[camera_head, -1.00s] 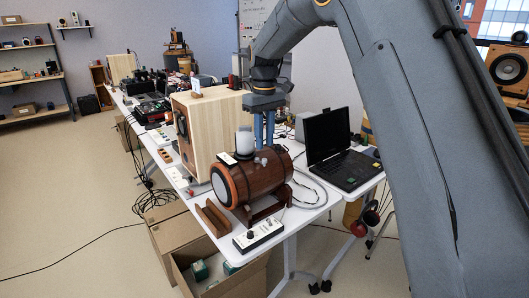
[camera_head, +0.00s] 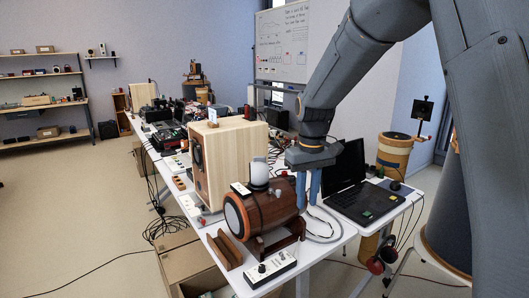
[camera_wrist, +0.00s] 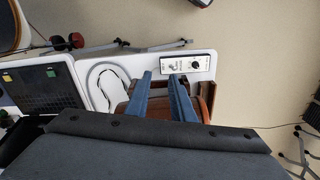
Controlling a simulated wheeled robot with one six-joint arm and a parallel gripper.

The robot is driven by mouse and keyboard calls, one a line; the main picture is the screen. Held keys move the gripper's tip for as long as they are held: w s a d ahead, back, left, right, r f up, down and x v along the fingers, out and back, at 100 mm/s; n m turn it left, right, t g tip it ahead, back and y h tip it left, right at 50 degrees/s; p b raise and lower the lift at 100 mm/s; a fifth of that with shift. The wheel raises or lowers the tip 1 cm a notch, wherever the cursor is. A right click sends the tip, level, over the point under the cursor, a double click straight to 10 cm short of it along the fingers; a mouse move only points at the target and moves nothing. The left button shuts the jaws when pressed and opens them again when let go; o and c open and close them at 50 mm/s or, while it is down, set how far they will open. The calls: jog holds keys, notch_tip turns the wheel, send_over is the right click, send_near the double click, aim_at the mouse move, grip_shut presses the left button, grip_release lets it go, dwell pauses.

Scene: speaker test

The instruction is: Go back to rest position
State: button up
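My gripper (camera_head: 307,205) hangs pointing down at the right end of the wooden barrel speaker (camera_head: 268,210) in the head view. In the wrist view, its two blue fingers (camera_wrist: 160,75) are spread apart with nothing held between them. Part of the brown barrel (camera_wrist: 158,108) shows below and between the fingers. I cannot tell whether a finger touches the barrel. The barrel lies on its side in a wooden cradle, with a white cylinder (camera_head: 259,172) on top.
A large wooden speaker box (camera_head: 232,155) stands behind the barrel. An open laptop (camera_head: 365,200) is close on the right. A white control box (camera_head: 265,268) lies at the table's front edge. Cardboard boxes (camera_head: 190,268) stand on the floor. Open floor lies at left.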

jog(key=s+d+f+m, duration=0.1)
jog(key=s+d+f, duration=0.1)
jog(key=s, duration=0.6)
jog(key=s+d+f+m, duration=0.1)
jog(key=s+d+f, duration=0.1)
jog(key=s, duration=0.5)
jog(key=s+d+f+m, duration=0.2)
jog(key=s+d+f, duration=0.1)
jog(key=s, duration=0.5)
jog(key=shift+s+f, duration=0.3)
jog(key=shift+f, duration=0.55)
